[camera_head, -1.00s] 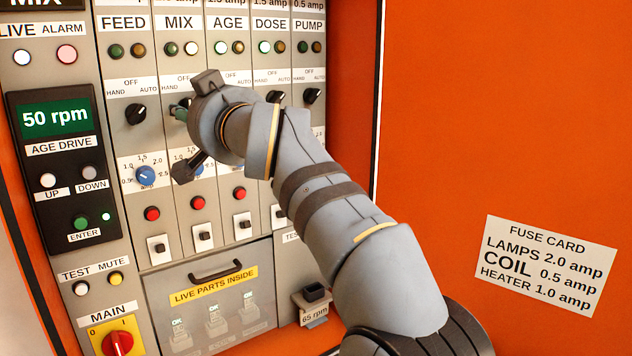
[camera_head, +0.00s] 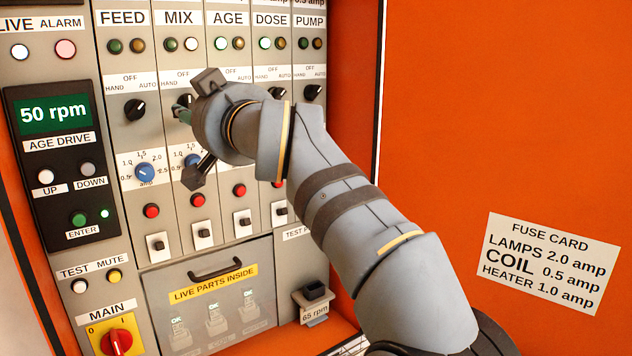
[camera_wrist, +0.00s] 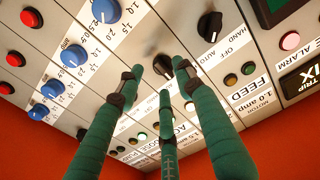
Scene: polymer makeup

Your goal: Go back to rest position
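My gripper (camera_wrist: 158,80) has three green fingers, and their dark tips are spread apart with nothing held between them. In the wrist view the tips stand around the black MIX selector knob (camera_wrist: 163,66), apparently a little in front of it; I cannot tell whether any tip touches it. In the head view my gripper (camera_head: 184,112) is in front of the MIX column, covering most of that knob. My arm reaches in from the lower right. The black FEED selector knob (camera_head: 135,109) is uncovered just left of it.
The AGE DRIVE display (camera_head: 53,114) reads 50 rpm. Blue dials (camera_head: 145,172), red buttons (camera_head: 151,211) and switches lie close below my gripper. A clear cover with a handle (camera_head: 214,270) is lower down.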

